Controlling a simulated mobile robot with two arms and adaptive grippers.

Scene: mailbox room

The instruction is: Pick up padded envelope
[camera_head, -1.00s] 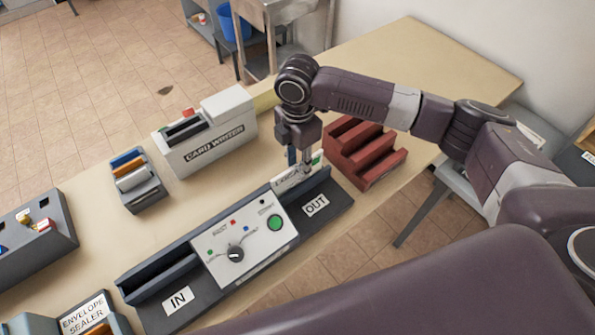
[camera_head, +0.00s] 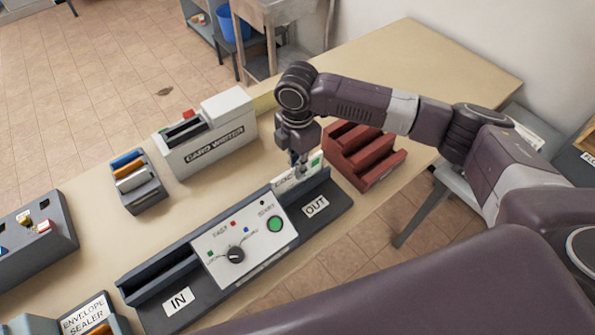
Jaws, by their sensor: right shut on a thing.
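A white envelope (camera_head: 284,183) with dark lettering and a green mark stands upright in the slot at the OUT end of a dark grey machine (camera_head: 340,199). Its lower part is hidden in the slot. My right gripper (camera_head: 300,166) comes down from above and is shut on the envelope's upper edge. My left gripper is not in view.
A red stepped rack (camera_head: 372,160) stands just right of the gripper. A card writer (camera_head: 205,140) and a small card holder (camera_head: 134,181) stand behind the machine. The envelope sealer (camera_head: 88,318) is at the lower left. The table (camera_head: 430,75) is clear at the back right.

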